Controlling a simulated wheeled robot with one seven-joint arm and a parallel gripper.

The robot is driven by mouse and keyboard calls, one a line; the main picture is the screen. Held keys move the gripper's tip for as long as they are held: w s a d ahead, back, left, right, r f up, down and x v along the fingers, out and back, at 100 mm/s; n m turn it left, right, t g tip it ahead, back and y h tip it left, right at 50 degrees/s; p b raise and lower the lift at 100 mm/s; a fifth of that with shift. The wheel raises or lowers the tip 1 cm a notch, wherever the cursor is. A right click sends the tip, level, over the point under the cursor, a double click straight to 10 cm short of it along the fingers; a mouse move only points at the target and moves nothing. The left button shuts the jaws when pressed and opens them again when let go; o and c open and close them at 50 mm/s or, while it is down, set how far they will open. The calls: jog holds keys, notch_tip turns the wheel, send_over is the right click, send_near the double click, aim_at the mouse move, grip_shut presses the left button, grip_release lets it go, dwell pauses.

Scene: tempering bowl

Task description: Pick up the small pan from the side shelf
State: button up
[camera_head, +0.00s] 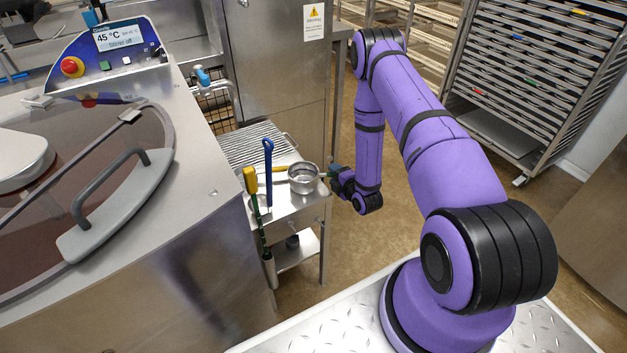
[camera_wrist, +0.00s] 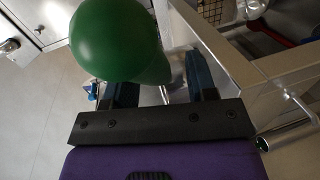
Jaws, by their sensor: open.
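The small metal pan (camera_head: 303,178) sits upright on the side shelf (camera_head: 288,210), near its right edge. My gripper (camera_head: 334,175) is beside the pan on its right, low at shelf height. A dark green part shows between the pan and my wrist; I cannot tell whether it is the pan's handle. In the wrist view a large rounded green thing (camera_wrist: 112,40) is close to the camera, partly covering the left finger and reaching between the fingers. My gripper (camera_wrist: 158,75) is open there. Whether the fingers touch the green thing cannot be told.
A blue-handled tool (camera_head: 268,165) and a yellow-topped tool (camera_head: 251,182) stand upright at the shelf's left. The tempering machine (camera_head: 185,215) stands left of the shelf. A tray rack (camera_head: 540,70) is at the back right. The floor right of the shelf is clear.

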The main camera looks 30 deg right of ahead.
jog(key=shift+c, duration=0.2)
grip_shut()
